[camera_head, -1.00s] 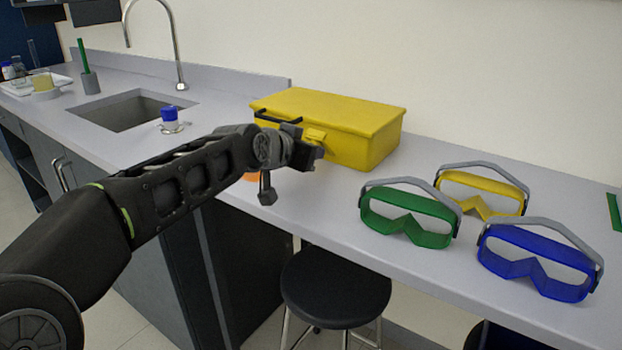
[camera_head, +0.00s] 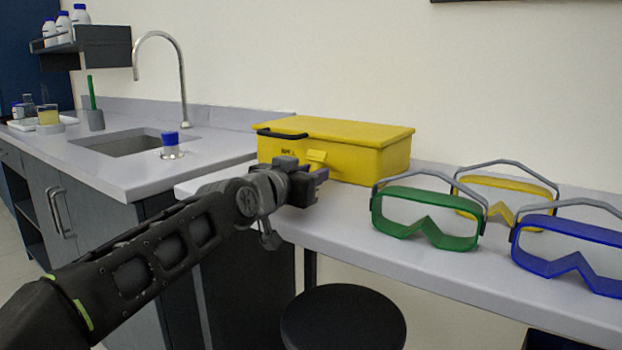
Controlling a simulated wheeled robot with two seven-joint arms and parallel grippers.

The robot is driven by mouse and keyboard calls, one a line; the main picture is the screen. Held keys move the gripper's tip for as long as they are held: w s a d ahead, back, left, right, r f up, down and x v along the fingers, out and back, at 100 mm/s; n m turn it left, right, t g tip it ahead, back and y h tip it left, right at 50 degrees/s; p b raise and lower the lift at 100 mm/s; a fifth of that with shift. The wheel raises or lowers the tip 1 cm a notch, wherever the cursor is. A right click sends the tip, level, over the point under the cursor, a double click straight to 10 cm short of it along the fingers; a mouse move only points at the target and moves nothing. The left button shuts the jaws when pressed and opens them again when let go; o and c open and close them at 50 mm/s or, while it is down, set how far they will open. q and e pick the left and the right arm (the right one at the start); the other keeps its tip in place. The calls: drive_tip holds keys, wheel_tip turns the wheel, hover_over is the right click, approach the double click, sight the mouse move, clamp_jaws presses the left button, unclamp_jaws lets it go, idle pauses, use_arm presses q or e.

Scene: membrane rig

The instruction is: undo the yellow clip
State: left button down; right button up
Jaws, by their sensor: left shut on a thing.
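A yellow box (camera_head: 360,150) with a flat lid and a dark handle (camera_head: 282,134) stands on the bench against the wall. The yellow clip (camera_head: 317,156) is on its front face, near the lid's edge. My left gripper (camera_head: 318,180) is at the front of the box, shut on the clip, with the clip's upper part showing above the fingers. The fingers hide the clip's lower part, so I cannot tell clearly whether it is fastened. My right gripper is out of view.
Green goggles (camera_head: 428,217), yellow goggles (camera_head: 505,190) and blue goggles (camera_head: 570,250) stand on the bench to the right. A sink (camera_head: 125,143) and a blue-capped jar (camera_head: 171,145) are at the left. A black stool (camera_head: 343,320) stands below the bench.

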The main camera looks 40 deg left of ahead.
use_arm(q)
drive_tip(key=c, duration=1.2)
unclamp_jaws()
drive_tip(key=shift+o, duration=0.2)
drive_tip(key=shift+p+v, duration=0.55)
drive_tip(key=shift+v, duration=3.35)
